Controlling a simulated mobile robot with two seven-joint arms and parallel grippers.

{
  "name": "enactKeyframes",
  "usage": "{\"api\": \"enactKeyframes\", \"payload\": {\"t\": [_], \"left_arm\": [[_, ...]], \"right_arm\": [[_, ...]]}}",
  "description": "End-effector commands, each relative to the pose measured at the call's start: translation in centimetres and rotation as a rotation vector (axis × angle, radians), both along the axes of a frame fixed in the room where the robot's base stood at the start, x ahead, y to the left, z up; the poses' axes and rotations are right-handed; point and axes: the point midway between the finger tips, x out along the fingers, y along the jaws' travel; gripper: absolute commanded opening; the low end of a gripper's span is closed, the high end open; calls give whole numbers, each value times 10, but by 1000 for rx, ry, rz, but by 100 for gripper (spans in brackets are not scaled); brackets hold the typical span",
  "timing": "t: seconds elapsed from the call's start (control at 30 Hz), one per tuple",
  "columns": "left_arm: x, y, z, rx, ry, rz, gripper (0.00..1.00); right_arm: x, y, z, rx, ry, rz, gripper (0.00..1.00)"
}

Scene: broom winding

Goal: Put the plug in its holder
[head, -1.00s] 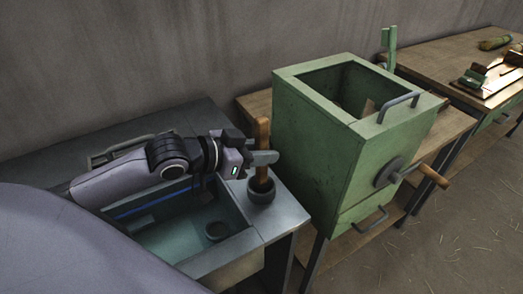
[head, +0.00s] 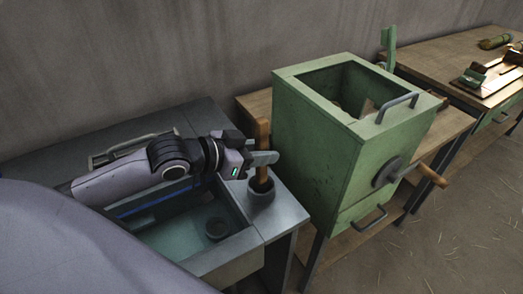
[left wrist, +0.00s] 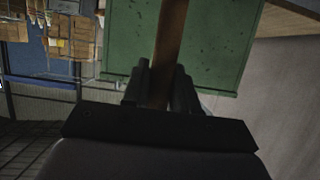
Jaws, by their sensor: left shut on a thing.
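The plug has a long brown wooden handle (head: 262,132) that stands near upright at the sink's right corner. Its lower end is inside the dark round cup-shaped holder (head: 261,192) on the grey counter; how deep it sits is hidden. My left gripper (head: 263,159) is shut on the handle just above the holder's rim. In the left wrist view the handle (left wrist: 169,45) runs up from between the two dark fingers (left wrist: 160,88). My right gripper is out of view.
The sink basin (head: 165,243) with a dark drain ring (head: 216,229) lies below my left arm. A tall green box (head: 315,150) with a crank stands close to the right. Another wooden table (head: 440,62) is at the far right.

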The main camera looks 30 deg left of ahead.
Motion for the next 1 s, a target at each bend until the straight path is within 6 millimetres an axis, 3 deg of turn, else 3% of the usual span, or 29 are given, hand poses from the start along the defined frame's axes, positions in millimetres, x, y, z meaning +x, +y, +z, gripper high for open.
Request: {"api": "enactKeyframes", "payload": {"t": [1.0], "left_arm": [[0, 0, -2, -1, -2, 0, 0]], "right_arm": [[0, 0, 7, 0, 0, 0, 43]]}}
